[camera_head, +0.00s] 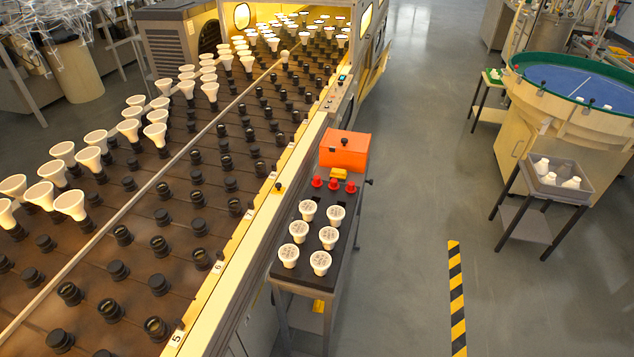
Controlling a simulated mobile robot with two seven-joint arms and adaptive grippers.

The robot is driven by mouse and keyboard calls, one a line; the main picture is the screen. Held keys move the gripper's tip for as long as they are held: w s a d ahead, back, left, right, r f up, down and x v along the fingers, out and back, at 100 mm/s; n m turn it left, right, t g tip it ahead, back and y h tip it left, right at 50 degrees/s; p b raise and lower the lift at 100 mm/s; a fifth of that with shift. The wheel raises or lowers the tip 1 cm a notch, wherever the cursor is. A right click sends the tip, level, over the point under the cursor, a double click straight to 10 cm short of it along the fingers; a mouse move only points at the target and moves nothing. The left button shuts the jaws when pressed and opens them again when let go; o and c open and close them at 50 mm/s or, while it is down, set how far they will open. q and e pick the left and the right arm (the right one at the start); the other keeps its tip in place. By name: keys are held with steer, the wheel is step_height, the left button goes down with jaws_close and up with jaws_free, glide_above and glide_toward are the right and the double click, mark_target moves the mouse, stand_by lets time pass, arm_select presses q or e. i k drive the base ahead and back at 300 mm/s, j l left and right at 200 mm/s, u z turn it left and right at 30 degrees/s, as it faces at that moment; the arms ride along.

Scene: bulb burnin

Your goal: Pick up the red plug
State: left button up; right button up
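Three small red plugs stand in a row on the dark top of a narrow side stand (290,268), just in front of an orange box. They are a left red plug (317,182), a middle red plug (334,184) and a right red plug (351,187). Several white bulbs stand in rows on the same stand, nearer to me; one is the front right bulb (320,262). Neither of my grippers is in view.
The orange box (345,150) with a black knob and a yellow block (339,174) sit behind the plugs. A long rack (150,215) of black sockets, some holding white bulbs, runs along the left. Floor right of the stand is clear, with a striped strip (456,300).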

mark_target(317, 181)
steer(key=i+l+u, duration=0.1)
steer(key=l, duration=0.25)
steer(key=i+l+u, duration=0.1)
steer(key=i+l, duration=0.15)
steer(key=l, duration=0.15)
steer(key=i+l+u, duration=0.15)
steer(key=l, duration=0.25)
steer(key=i+l+u, duration=0.1)
steer(key=l, duration=0.3)
steer(key=i+l+u, duration=0.1)
steer(key=l, duration=0.3)
steer(key=i, duration=0.1)
